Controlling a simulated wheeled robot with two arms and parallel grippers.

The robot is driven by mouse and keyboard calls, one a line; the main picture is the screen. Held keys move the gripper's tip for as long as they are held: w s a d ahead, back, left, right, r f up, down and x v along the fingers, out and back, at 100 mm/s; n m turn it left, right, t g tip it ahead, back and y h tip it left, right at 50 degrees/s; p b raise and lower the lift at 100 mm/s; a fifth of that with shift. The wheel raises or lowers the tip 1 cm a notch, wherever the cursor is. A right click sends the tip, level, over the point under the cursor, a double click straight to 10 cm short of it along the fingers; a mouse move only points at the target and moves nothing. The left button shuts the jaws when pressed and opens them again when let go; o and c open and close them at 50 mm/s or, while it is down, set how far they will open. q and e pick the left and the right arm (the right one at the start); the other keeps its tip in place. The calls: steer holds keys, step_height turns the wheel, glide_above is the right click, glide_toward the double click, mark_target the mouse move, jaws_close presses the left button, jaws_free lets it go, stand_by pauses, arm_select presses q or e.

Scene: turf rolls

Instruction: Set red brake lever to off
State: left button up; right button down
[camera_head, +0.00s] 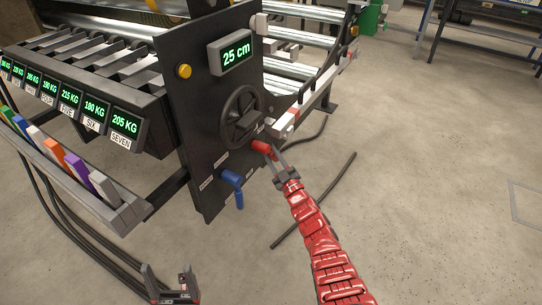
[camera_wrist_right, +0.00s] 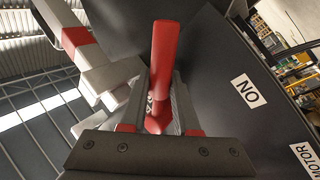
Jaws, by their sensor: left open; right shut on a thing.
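The red brake lever (camera_head: 262,147) sits on the lower right of the black control panel (camera_head: 206,170), below the black handwheel. My right gripper (camera_head: 276,158) reaches it from the lower right and is shut on it. My left gripper (camera_head: 170,284) is open and empty at the bottom of the head view, well below the panel.
A blue lever (camera_head: 233,183) sits to the lower left of the red one. The handwheel (camera_head: 241,115) is just above it. A rail with coloured handles (camera_head: 76,167) stands at the left. Dark cables lie on the floor; the floor at right is clear.

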steer(key=c, duration=0.9)
jaws_free()
steer(key=shift+s+d+f+p, duration=0.2)
steer(key=shift+s+d+p, duration=0.1)
steer(key=shift+s, duration=0.2)
steer(key=shift+p+v, duration=1.5)
steer(key=shift+v, duration=6.6)
steer(key=shift+s+a, duration=0.1)
steer(key=shift+c, duration=0.5)
